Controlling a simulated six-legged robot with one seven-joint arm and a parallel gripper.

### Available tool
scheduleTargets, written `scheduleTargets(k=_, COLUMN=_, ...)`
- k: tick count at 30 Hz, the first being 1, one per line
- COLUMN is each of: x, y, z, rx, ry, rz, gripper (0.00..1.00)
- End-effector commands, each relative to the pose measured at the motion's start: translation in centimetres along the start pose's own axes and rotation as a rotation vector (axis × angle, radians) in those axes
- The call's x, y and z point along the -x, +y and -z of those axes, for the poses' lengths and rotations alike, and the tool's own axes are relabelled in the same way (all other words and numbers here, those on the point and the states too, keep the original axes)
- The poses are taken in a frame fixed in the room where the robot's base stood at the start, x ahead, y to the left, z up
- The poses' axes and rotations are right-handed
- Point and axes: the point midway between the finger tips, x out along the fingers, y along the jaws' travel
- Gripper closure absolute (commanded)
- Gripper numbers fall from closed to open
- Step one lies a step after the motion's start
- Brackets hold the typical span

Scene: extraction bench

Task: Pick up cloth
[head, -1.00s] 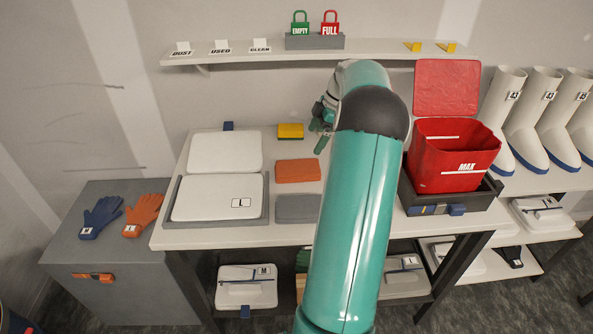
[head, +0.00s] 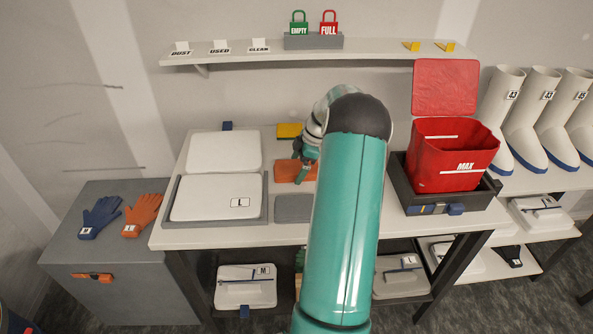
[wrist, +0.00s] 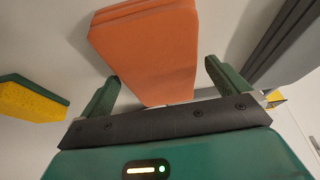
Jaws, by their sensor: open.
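An orange folded cloth (head: 287,172) lies on the white bench top, right of the white case marked L. A flat grey folded piece (head: 294,208) lies just in front of it. My gripper (head: 301,165) is at the orange cloth and hides its right part. In the wrist view the orange cloth (wrist: 150,50) reaches down between my two green fingers (wrist: 162,75). The fingers are apart and nothing is held. I cannot tell whether they are level with the cloth or above it.
A yellow and green sponge (head: 289,131) lies behind the orange cloth. The white case (head: 215,197) in a grey tray is to the left. A red bin marked MAX (head: 450,158) stands in a dark tray at the right. A wall shelf (head: 365,48) runs above.

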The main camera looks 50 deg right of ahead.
Motion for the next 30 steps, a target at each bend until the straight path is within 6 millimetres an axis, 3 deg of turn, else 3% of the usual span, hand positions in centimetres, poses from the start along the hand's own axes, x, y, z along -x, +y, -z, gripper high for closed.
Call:
scheduleTargets(k=4, x=0.0, y=0.0, z=0.0, rx=0.000, ry=0.000, rz=0.000, gripper=0.00)
scheduleTargets(k=12, x=0.1, y=0.0, z=0.0, rx=0.000, ry=0.000, rz=0.000, gripper=0.46)
scheduleTargets(k=23, x=0.5, y=0.0, z=0.2, rx=0.000, ry=0.000, rz=-0.001, gripper=0.46)
scheduleTargets(k=30, x=3.1, y=0.1, z=1.2, rx=0.001, ry=-0.001, rz=-0.002, gripper=0.46)
